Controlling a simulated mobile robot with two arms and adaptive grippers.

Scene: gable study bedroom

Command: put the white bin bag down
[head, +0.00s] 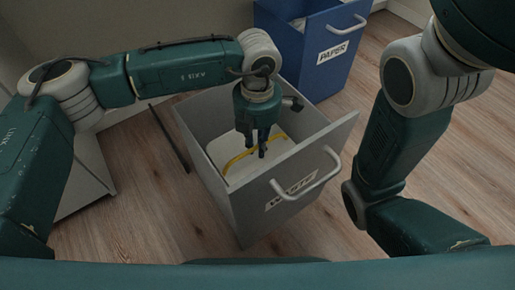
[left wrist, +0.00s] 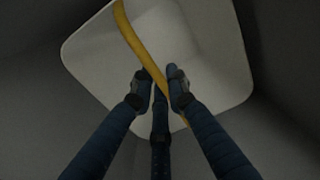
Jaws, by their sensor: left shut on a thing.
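The white bin bag (head: 222,150) is inside the grey bin drawer marked WASTE (head: 248,222). In the left wrist view the white bag (left wrist: 205,55) has a rounded square outline, with a yellow strap (left wrist: 139,48) across it. My left gripper (head: 262,150) points down into the grey bin, shut on the strap of the bag. In the left wrist view its fingers (left wrist: 160,88) close around the strap. Whether the bag rests on the bin's floor is hidden. My right arm shows at the right, but its gripper is out of view.
A blue bin drawer marked PAPER (head: 310,50) stands open behind the grey one. The grey bin's front has a pale handle (head: 310,178). A dark thin bar (head: 169,138) is left of the grey bin. Wooden floor (head: 140,215) is clear around it.

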